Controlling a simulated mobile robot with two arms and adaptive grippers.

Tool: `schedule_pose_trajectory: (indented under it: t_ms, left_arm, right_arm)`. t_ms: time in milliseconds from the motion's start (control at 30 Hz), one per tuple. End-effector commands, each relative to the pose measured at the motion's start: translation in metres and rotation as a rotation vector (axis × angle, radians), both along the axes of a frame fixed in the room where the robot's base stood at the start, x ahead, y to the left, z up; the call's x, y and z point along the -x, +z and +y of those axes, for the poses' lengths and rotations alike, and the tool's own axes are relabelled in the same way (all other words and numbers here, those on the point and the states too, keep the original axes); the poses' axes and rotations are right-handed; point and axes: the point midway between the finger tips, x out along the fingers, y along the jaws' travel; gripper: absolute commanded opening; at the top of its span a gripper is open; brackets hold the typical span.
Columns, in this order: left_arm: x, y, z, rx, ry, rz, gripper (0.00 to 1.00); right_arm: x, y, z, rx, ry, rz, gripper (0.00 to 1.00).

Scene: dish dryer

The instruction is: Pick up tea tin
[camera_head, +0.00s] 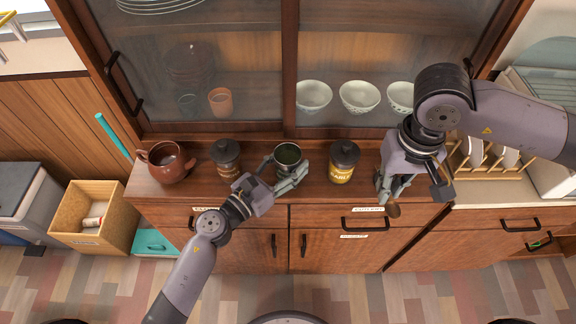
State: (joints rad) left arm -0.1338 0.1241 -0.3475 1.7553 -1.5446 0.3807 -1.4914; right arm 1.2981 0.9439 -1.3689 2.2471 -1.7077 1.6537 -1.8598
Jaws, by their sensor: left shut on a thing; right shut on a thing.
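An open tin with dark green contents, which looks like the tea tin (288,154), is upright at the middle of the wooden counter. My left gripper (280,176) is shut on it from the front, its fingers around the sides. I cannot tell whether the tin touches the counter. My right gripper (390,188) is at the counter's front edge, to the right, shut on a small brown thing, perhaps a wooden scoop (393,211); the fingers hide most of it.
A brown jar (227,159) stands left of the tin, a yellow-labelled jar (344,162) right of it. A brown teapot (166,161) is further left. The glass-doored cabinet (290,66) rises behind. A dish rack (487,158) is at the right.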

Motion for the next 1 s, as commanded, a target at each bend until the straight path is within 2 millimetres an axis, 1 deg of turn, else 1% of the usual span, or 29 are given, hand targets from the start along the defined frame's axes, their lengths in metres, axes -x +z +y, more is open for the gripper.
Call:
schedule_pose_trajectory:
  t_ms: [33,133,367,467,567,667,767,1000]
  left_arm:
    - [0.000,0.000,0.000,0.001,0.000,-0.001,0.26]
    - [0.000,0.000,0.000,0.001,0.000,-0.001,0.20]
    - [0.000,0.002,0.000,0.001,0.000,-0.001,0.20]
    - [0.000,0.006,0.000,0.000,0.000,-0.003,0.20]
    - [0.000,0.015,0.000,-0.001,-0.002,-0.003,0.20]
    - [0.000,0.032,0.000,-0.002,-0.002,-0.006,0.20]
    - [0.000,0.056,0.000,-0.002,-0.002,-0.006,0.20]
    - [0.000,0.127,0.000,0.001,-0.001,-0.006,0.20]
  right_arm:
    - [0.000,0.000,0.000,0.000,0.000,0.000,0.00]
    - [0.000,0.000,0.000,0.000,0.000,0.000,0.00]
    - [0.000,0.001,0.000,0.000,0.000,0.000,0.00]
    - [0.000,0.004,0.000,0.000,0.000,0.000,0.00]
    - [0.000,0.009,0.000,0.000,0.000,0.000,0.00]
    - [0.000,0.019,0.000,0.000,0.000,0.000,0.00]
    - [0.000,0.035,0.000,0.000,0.000,0.000,0.00]
    - [0.000,0.083,0.000,0.000,0.000,0.000,0.00]
